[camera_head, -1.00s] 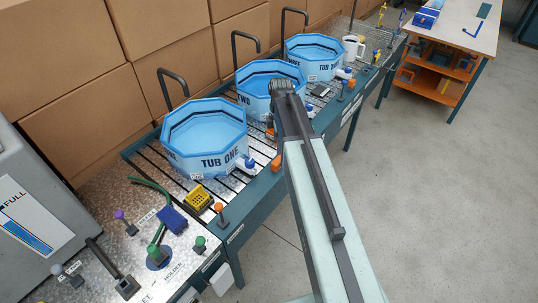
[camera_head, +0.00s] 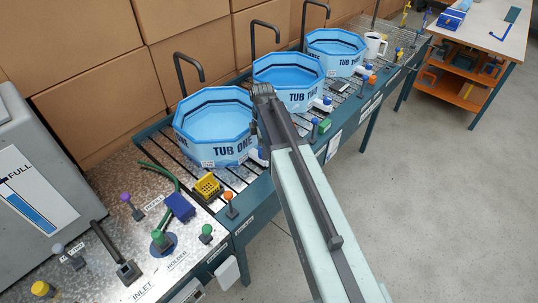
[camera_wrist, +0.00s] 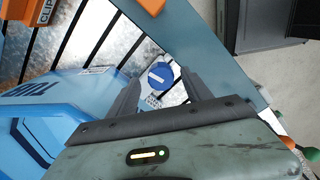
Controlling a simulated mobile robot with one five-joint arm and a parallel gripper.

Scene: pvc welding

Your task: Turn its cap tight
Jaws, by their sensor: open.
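A round blue cap (camera_wrist: 160,76) with a white bar across it sits on a pale fitting in the wrist view, beside the blue wall of tub one (camera_wrist: 50,125). My gripper (camera_wrist: 160,88) is open, its two dark fingers on either side of the cap in that view. I cannot tell whether either finger touches the cap or how high they are above it. My fingers do not show there.
Tub two (camera_head: 288,75) and tub three (camera_head: 336,47) stand farther along the slatted bench. A yellow basket (camera_head: 207,186), a blue block (camera_head: 180,207) and an orange-topped post (camera_head: 229,203) stand nearer. An orange part (camera_wrist: 152,5) lies at the wrist view's top edge. The floor at right is clear.

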